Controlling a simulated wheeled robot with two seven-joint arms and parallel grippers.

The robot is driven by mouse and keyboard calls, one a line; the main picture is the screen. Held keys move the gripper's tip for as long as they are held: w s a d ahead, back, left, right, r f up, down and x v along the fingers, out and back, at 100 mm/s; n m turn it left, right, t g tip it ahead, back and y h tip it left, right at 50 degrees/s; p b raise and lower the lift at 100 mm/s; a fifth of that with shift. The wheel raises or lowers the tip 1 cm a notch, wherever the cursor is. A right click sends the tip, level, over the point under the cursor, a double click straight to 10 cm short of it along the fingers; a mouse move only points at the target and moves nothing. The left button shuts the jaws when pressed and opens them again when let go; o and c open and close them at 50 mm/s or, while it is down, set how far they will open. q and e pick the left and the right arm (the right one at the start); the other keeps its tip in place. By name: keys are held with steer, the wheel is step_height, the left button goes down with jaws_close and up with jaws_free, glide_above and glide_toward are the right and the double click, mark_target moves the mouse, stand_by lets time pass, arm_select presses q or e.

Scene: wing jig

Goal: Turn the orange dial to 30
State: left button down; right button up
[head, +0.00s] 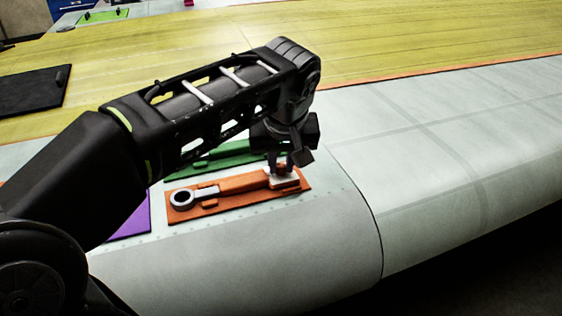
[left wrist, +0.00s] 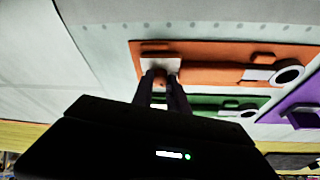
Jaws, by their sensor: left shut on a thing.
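An orange torque wrench (head: 240,184) with a grey ring head lies on an orange mat (head: 215,213) on the wing's pale panel. It also shows in the left wrist view (left wrist: 215,71). At its right end in the head view is a white plate (head: 289,181), where the dial sits; the plate also shows in the left wrist view (left wrist: 160,63). My left gripper (head: 280,167) points down there, its fingers closed on the dial, which they mostly hide. The fingers also show in the left wrist view (left wrist: 161,78). No number can be read. My right gripper is out of view.
A green tool and mat (head: 222,155) lie just behind, partly under my left arm. A purple mat (head: 131,224) lies to the left, and a black mat (head: 30,90) farther back. The grey-white wing surface (head: 440,160) to the right is clear.

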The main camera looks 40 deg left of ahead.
arm_select(q)
steer(key=c, duration=1.3)
jaws_free()
